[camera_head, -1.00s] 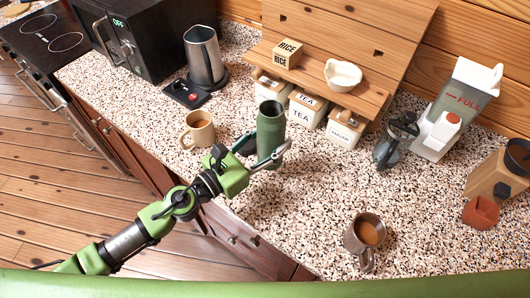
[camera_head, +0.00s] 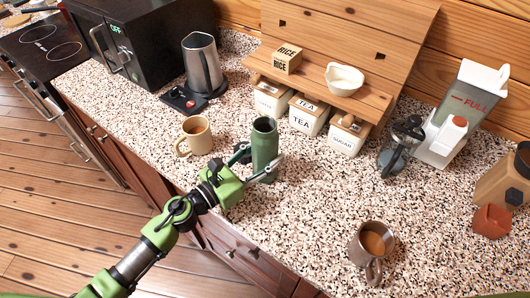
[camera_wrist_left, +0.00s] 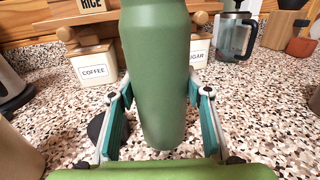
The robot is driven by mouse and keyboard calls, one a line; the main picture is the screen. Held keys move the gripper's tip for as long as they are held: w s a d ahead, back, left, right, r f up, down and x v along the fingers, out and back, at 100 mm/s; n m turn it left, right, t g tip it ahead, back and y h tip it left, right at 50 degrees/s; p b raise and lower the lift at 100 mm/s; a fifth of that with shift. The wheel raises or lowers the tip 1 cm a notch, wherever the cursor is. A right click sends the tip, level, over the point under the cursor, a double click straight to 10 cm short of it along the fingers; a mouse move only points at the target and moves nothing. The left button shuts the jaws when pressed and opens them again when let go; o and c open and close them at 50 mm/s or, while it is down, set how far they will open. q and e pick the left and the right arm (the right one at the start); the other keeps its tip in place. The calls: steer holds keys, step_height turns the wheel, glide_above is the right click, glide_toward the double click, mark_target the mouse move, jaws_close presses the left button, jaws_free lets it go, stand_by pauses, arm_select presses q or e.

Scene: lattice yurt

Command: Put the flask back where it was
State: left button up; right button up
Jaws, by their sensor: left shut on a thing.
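The green flask (camera_head: 265,143) is upright on the near side of the counter, right of a tan mug. My left gripper (camera_head: 258,160) is shut on the flask, with one finger on each side of its body. In the left wrist view the flask (camera_wrist_left: 157,70) fills the middle, between the two teal-padded fingers of the gripper (camera_wrist_left: 160,118). Its top is cut off there. Its base is at or just above the speckled counter; I cannot tell whether it touches. My right gripper is not in view.
The tan mug (camera_head: 194,136) is to the left and a brown mug (camera_head: 370,248) to the front right. Canisters (camera_head: 306,115) stand under a wooden shelf (camera_head: 325,82) behind. A kettle (camera_head: 203,62) and a French press (camera_head: 401,145) flank them. Speckled counter (camera_head: 310,195) is clear right of the flask.

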arm_select(q)
steer(key=o, duration=1.3)
steer(key=shift+o, duration=0.2)
steer(key=shift+r+p, duration=0.2)
steer(key=shift+p, duration=0.15)
steer(key=b+v, duration=0.1)
steer(key=v, duration=0.2)
steer(key=b+v, duration=0.2)
steer(key=v, duration=0.2)
steer(key=b+v, duration=0.1)
steer(key=v, duration=0.2)
steer(key=shift+s+a+f+b, duration=0.2)
steer(key=shift+f+b, duration=0.05)
steer(key=shift+b, duration=0.15)
steer(key=shift+s+a+r, duration=0.2)
steer(key=shift+s+a, duration=0.3)
steer(key=shift+a, duration=0.05)
